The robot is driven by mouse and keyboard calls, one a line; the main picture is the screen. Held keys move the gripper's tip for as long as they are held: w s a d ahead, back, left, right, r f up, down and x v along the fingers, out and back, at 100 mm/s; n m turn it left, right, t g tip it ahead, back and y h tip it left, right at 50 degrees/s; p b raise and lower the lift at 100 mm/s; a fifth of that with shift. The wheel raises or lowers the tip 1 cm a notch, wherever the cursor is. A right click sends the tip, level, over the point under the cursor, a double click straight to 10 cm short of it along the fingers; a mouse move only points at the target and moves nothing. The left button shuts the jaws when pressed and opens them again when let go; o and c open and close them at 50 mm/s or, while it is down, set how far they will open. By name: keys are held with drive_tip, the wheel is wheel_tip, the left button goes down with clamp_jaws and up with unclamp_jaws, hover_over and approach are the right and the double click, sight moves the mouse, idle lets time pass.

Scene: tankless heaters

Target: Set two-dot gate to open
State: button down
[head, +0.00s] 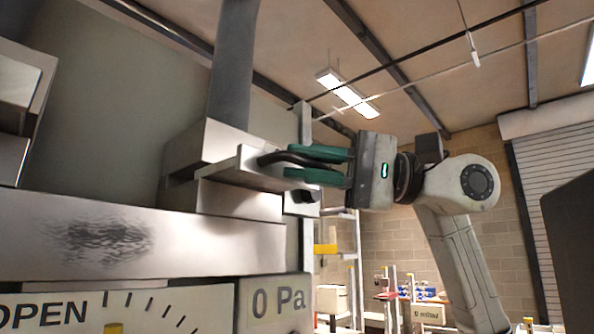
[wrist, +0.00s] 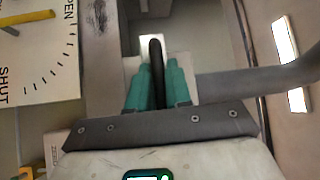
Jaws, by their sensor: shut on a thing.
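My gripper (head: 290,165) has teal fingers shut on a dark curved handle (head: 276,157) at a grey metal block with a light bracket. The wrist view shows the black handle (wrist: 155,57) between the teal fingers (wrist: 156,85). A pale dial (head: 65,312) sits below left in the head view, partly cut off, with "OPEN" and tick marks. In the wrist view the dial (wrist: 45,70) shows "OPEN" and "SHUT", and its yellow pointer (wrist: 30,17) lies nearer "OPEN". I cannot see a two-dot mark.
A grey pipe (head: 233,65) rises above the block. A broad metal bar (head: 195,245) runs between block and dial. A "0 Pa" plate (head: 277,302) is at the dial's right. Shelving with boxes (head: 335,298) stands behind. The space around my arm's right side looks clear.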

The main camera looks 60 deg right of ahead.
drive_tip(key=c, duration=1.2)
unclamp_jaws()
drive_tip(key=shift+o, duration=0.2)
drive_tip(key=b+v, duration=0.2)
drive_tip(key=v, duration=0.8)
drive_tip(key=shift+s+d+f, duration=0.15)
drive_tip(key=shift+s+d, duration=0.05)
drive_tip(key=shift+s, duration=0.15)
